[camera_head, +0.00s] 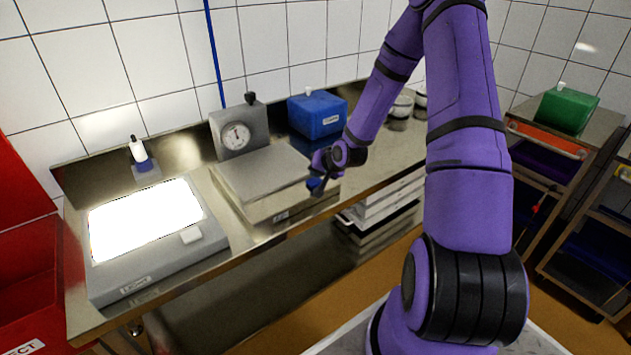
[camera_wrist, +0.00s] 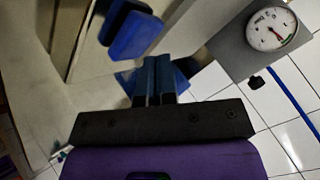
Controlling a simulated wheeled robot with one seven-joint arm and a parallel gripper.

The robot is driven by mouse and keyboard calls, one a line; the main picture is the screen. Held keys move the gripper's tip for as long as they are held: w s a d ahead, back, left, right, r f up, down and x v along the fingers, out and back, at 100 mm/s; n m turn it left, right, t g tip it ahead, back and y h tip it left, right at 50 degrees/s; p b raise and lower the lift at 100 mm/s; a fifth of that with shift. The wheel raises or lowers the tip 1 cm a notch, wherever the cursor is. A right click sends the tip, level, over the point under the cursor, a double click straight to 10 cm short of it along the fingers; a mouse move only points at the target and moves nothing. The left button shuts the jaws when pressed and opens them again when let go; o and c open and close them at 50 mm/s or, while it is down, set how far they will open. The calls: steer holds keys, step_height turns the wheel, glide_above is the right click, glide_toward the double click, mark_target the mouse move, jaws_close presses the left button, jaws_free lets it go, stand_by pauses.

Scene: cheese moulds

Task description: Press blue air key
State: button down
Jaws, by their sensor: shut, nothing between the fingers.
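My gripper (camera_head: 316,186) is at the right edge of the flat grey plate of the dial unit, pointing down. Its blue fingers also show in the wrist view (camera_wrist: 153,70), side by side with nothing between them. A blue box (camera_head: 318,115) with a white knob and a label stands behind it on the steel bench. In the wrist view a blue block (camera_wrist: 137,36) lies just beyond the fingertips, apart from them in the picture. I cannot tell whether it is the blue air key, and any contact is unclear.
The dial unit (camera_head: 237,136) stands behind the plate; its dial shows in the wrist view (camera_wrist: 271,28). A bright lit panel (camera_head: 145,220) and a small white-and-blue bottle (camera_head: 139,153) are at left. A green box (camera_head: 566,110) stands on a rack at right.

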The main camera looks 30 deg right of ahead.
mark_target(316, 180)
steer(key=shift+r, duration=0.3)
step_height(316, 180, up, 6)
steer(key=shift+f, duration=0.1)
stand_by(0.6)
steer(key=c, duration=1.8)
jaws_free()
